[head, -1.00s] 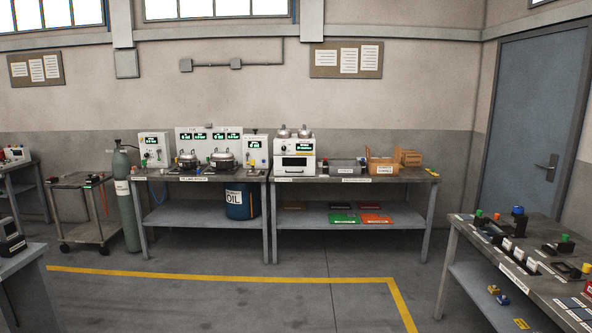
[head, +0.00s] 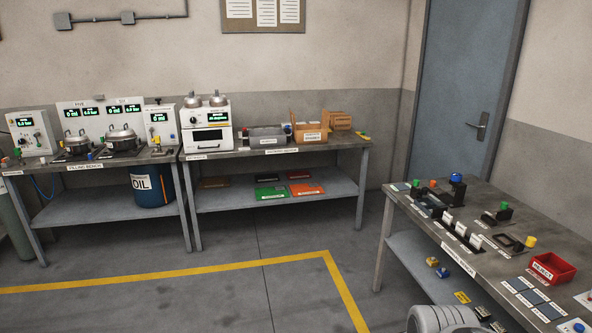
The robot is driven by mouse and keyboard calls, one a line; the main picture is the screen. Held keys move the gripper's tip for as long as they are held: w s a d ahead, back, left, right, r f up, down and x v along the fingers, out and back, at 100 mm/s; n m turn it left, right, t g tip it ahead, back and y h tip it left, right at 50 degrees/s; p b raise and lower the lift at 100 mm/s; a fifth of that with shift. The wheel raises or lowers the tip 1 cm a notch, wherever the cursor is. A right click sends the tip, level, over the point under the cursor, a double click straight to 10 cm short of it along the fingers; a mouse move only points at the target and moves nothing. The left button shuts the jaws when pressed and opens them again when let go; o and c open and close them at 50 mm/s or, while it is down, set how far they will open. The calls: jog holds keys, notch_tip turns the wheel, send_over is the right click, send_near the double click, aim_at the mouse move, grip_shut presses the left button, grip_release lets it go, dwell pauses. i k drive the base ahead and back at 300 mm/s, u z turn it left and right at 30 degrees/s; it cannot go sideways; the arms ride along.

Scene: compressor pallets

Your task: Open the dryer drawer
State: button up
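A white boxy unit with a green-lit display and a dark front panel (head: 207,136), likely the dryer, stands on the left end of the right-hand back bench (head: 320,152). Its front looks closed. Two silver round vessels sit on its top. A pale rounded part of my arm shows at the bottom edge, right of centre. My gripper is not in view, so its state and anything in it are hidden.
A filling bench (head: 84,168) with two pots and displays stands at left. Bins and wooden boxes (head: 309,131) sit right of the white unit. A workbench (head: 398,203) with a red bin (head: 552,268) is at right. Open floor with a yellow line (head: 180,273) lies between.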

aim_at(210, 139)
jog(key=u, duration=0.15)
jog(key=i, duration=2.5)
jog(key=u, duration=1)
jog(key=i, duration=2.1)
jog(key=u, duration=1.1)
jog(key=i, duration=0.5)
jog(key=u, duration=0.1)
